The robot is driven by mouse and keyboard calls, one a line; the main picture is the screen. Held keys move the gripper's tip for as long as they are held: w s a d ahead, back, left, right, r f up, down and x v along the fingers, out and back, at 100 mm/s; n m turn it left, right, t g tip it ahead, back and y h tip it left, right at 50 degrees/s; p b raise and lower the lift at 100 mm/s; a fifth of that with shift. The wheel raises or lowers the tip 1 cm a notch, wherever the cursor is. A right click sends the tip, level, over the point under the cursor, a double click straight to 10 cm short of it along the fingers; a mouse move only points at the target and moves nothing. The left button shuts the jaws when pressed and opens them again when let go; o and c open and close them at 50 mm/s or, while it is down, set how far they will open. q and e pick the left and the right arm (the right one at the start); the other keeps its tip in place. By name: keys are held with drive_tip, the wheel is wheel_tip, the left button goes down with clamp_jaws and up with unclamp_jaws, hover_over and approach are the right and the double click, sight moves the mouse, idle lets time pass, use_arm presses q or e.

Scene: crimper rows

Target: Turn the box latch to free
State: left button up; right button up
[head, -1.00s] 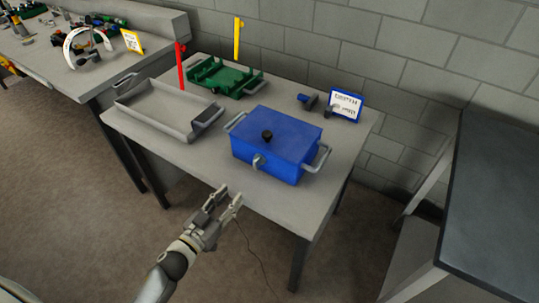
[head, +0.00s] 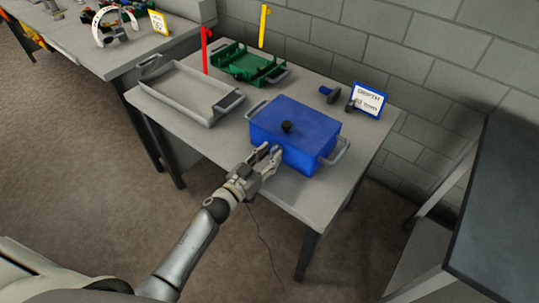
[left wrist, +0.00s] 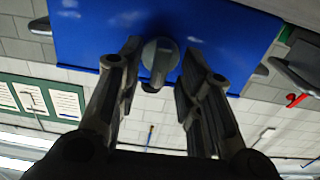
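My left gripper (head: 269,153) is at the box front and hides the latch in the head view. In the left wrist view the fingers are open, one on each side of the latch, with a gap on both sides. The blue box face (left wrist: 90,35) fills the area behind it. My right gripper is not in view.
On the table (head: 185,130) are a grey tray (head: 185,95), a green tray (head: 245,63), a dark blue tool (head: 328,93) and a blue-framed sign (head: 368,100). Red (head: 204,50) and yellow (head: 263,25) posts stand behind. A dark-topped bench (head: 500,220) is at the right.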

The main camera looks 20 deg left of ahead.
use_arm(q)
drive_tip(key=shift+w+d, duration=0.1)
drive_tip(key=shift+w, duration=0.1)
clamp_jaws()
